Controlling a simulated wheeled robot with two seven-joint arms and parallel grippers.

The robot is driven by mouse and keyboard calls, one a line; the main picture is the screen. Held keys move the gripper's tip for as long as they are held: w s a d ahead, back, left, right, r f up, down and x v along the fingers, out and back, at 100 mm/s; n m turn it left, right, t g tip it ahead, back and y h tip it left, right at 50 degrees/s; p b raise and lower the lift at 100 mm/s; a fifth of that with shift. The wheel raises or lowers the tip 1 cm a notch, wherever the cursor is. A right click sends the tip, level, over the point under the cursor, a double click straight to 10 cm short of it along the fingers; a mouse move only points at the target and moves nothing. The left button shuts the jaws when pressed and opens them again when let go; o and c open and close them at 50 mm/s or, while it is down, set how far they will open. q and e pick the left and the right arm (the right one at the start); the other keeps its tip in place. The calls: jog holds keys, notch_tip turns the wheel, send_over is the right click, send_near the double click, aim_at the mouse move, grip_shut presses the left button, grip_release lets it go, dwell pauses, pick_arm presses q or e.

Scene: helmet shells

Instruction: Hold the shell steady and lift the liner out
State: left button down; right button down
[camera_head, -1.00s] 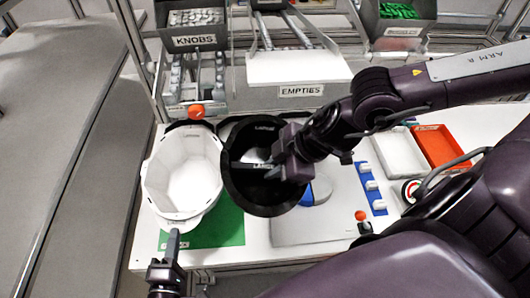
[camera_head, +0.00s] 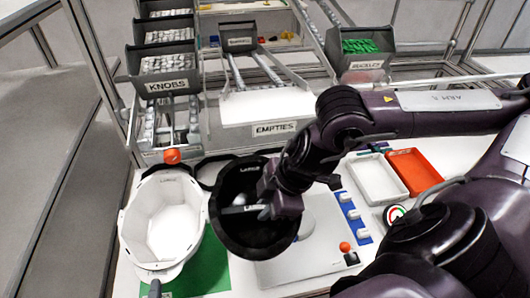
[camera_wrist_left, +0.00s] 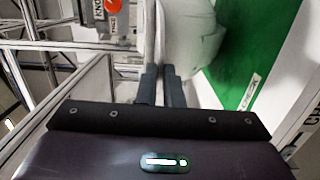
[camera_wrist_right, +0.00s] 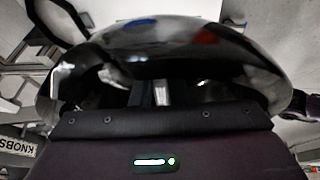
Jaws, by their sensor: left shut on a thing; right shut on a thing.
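The white helmet shell (camera_head: 163,225) stands open side up on the green mat (camera_head: 205,277) at the left of the table. It looks empty inside. My left gripper (camera_head: 155,288) is shut on the shell's near rim; the left wrist view shows its fingers (camera_wrist_left: 160,80) at the white shell (camera_wrist_left: 195,40). The black liner (camera_head: 232,190) is to the right of the shell, apart from its cavity and apparently raised over the table. My right gripper (camera_head: 262,203) is shut on the liner, which fills much of the right wrist view (camera_wrist_right: 180,62).
A white tray (camera_head: 377,180) and a red tray (camera_head: 415,172) lie to the right. A blue strip with white pieces (camera_head: 352,214) and an orange-topped knob (camera_head: 345,247) are nearer. The KNOBS bins (camera_head: 165,86) and the EMPTIES chute (camera_head: 268,105) stand behind.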

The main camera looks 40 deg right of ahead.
aim_at(260, 205)
pick_arm(q)
jog(key=c, duration=1.5)
grip_release()
